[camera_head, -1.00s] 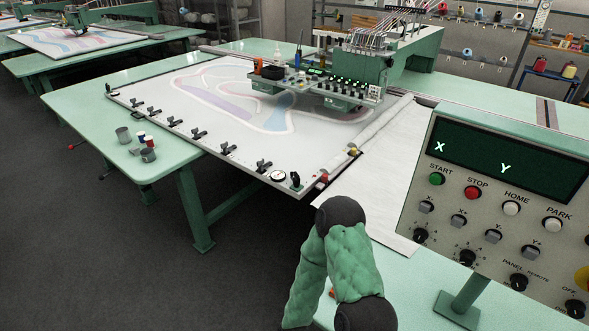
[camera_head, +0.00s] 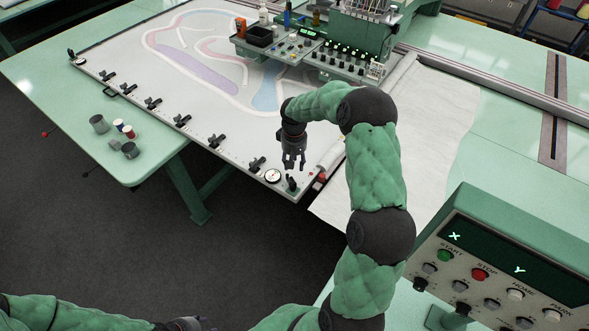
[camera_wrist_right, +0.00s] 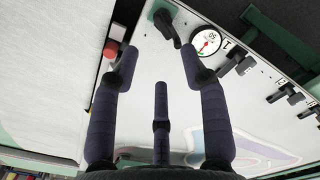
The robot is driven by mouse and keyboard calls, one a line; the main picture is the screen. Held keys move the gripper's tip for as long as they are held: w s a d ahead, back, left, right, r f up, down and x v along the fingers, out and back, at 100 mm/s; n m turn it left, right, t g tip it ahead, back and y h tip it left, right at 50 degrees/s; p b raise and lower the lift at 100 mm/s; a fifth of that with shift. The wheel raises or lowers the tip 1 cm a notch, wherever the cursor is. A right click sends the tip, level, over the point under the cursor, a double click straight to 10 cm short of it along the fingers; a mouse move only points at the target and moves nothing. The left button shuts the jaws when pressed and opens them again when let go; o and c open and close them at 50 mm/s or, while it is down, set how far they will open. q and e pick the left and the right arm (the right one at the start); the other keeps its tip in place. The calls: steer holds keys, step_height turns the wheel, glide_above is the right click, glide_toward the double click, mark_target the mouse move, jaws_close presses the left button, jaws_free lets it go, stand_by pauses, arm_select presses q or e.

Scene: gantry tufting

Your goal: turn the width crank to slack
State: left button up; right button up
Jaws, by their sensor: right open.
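A dark crank handle (camera_head: 292,185), which I take for the width crank, stands at the near corner of the white frame beside a round dial gauge (camera_head: 273,176). In the right wrist view the dark handle (camera_wrist_right: 166,24) lies between and beyond the fingers, with the gauge (camera_wrist_right: 206,42) to its right. My right gripper (camera_head: 292,165) is open and empty, pointing down just above the handle; its fingers also show in the wrist view (camera_wrist_right: 158,58). No contact shows. My left gripper (camera_head: 190,324) is at the bottom edge, partly cut off; its fingers are unclear.
Black clamps (camera_head: 217,141) line the frame's front edge. The control panel (camera_head: 510,262) stands at right. Cups and spools (camera_head: 118,124) sit on the left table. The tufting head (camera_head: 320,50) is behind.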

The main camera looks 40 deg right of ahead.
mark_target(294, 181)
step_height(294, 181, down, 10)
steer(key=shift+f, duration=0.25)
stand_by(0.3)
steer(key=shift+s, duration=0.1)
steer(key=shift+b, duration=0.3)
jaws_close()
